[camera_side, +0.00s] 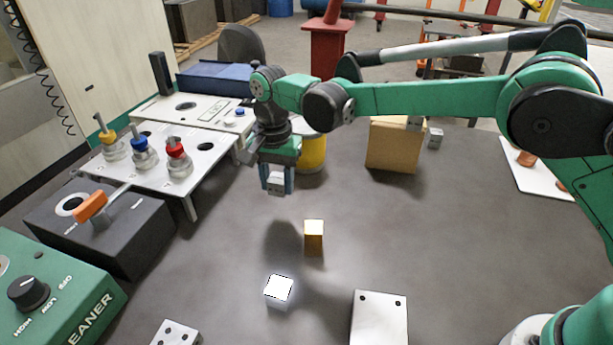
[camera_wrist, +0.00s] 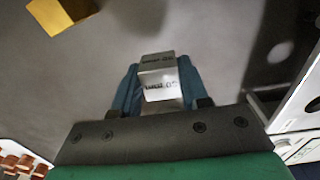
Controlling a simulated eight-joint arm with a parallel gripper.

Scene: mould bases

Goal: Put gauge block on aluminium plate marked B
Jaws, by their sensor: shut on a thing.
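The gauge block (camera_wrist: 158,77) is a small silver-grey block with dark printing on two faces. My gripper (camera_wrist: 158,92) is shut on it, with a blue finger on each side. In the side view my gripper (camera_side: 277,184) hangs above the table, and the block (camera_side: 276,179) shows between the fingertips. Two pale metal plates lie at the front edge of the side view. One plate (camera_side: 379,322) is right of centre with two holes showing, and the other plate (camera_side: 176,334) is at left with several holes. Both are cut off by the frame, and no letter B is readable on either.
A brass block (camera_side: 314,236) and a bright white cube (camera_side: 278,289) stand below my gripper; the brass block also shows in the wrist view (camera_wrist: 62,14). A fixture plate (camera_side: 205,150) with knobbed pins and a black box (camera_side: 130,232) are left.

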